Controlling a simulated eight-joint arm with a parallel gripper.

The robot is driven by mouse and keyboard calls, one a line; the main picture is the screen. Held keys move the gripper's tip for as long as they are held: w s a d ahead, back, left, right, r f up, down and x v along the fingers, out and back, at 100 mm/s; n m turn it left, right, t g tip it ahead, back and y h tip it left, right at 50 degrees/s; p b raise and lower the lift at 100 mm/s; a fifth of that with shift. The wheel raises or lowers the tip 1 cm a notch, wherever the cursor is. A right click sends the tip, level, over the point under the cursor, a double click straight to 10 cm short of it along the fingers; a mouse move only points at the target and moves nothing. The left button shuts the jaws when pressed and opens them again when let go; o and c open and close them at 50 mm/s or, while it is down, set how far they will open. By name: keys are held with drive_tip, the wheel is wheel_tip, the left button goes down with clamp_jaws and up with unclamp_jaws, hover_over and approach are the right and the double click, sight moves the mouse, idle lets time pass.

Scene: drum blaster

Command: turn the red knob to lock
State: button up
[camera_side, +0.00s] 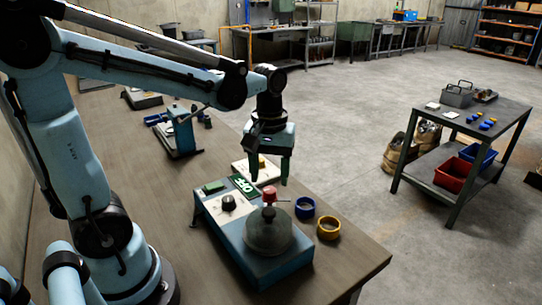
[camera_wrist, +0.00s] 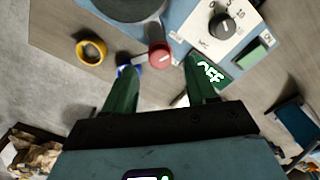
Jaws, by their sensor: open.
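The red knob (camera_side: 269,194) stands on the blue machine (camera_side: 245,259), just behind its dark round drum lid (camera_side: 268,231). In the wrist view my gripper (camera_wrist: 161,66) is open, with nothing between the fingers. The right finger partly covers the green OFF sign (camera_wrist: 208,70). I cannot tell whether a finger touches the knob.
A black dial (camera_side: 228,202) is on the machine's white panel. A blue ring (camera_side: 305,207) and a yellow ring (camera_side: 328,228) lie right of the machine on the workbench (camera_side: 140,205). A blue vice-like device (camera_side: 182,134) stands farther back. A cart (camera_side: 465,125) stands apart at right.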

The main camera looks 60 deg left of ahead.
sight(269, 189)
drive_tip(key=shift+f, duration=1.75)
drive_tip(key=c, duration=1.1)
drive_tip(key=shift+o, duration=0.2)
